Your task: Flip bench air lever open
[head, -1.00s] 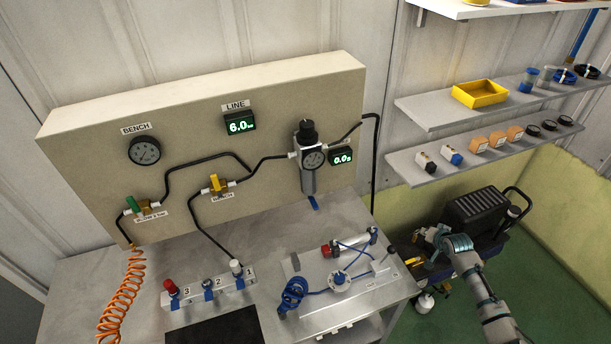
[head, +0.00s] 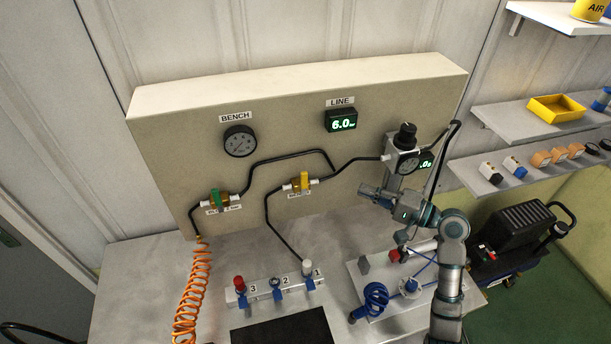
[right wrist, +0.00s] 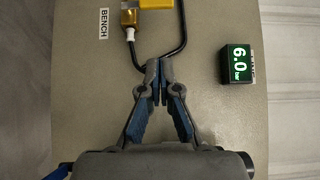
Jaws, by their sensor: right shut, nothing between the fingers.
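The bench air valve is brass with a yellow lever (head: 304,181), on the panel above a small label that is hard to read in the head view. The lever stands upright, across the black hose line. In the right wrist view the yellow lever (right wrist: 158,4) is at the top edge, partly cut off, beside the brass body (right wrist: 129,15) and the BENCH label (right wrist: 103,23). My right gripper (head: 364,191) is to the right of the lever, apart from it. Its fingertips (right wrist: 153,68) are shut together and empty, below the lever in that view. My left gripper is not in view.
The panel (head: 180,140) also bears a green-lever valve (head: 217,198), a BENCH gauge (head: 240,141), the LINE display (head: 341,120) reading 6.0 and a regulator (head: 405,150) close to my right arm. Below are numbered fittings (head: 277,287) and a coiled orange hose (head: 193,290).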

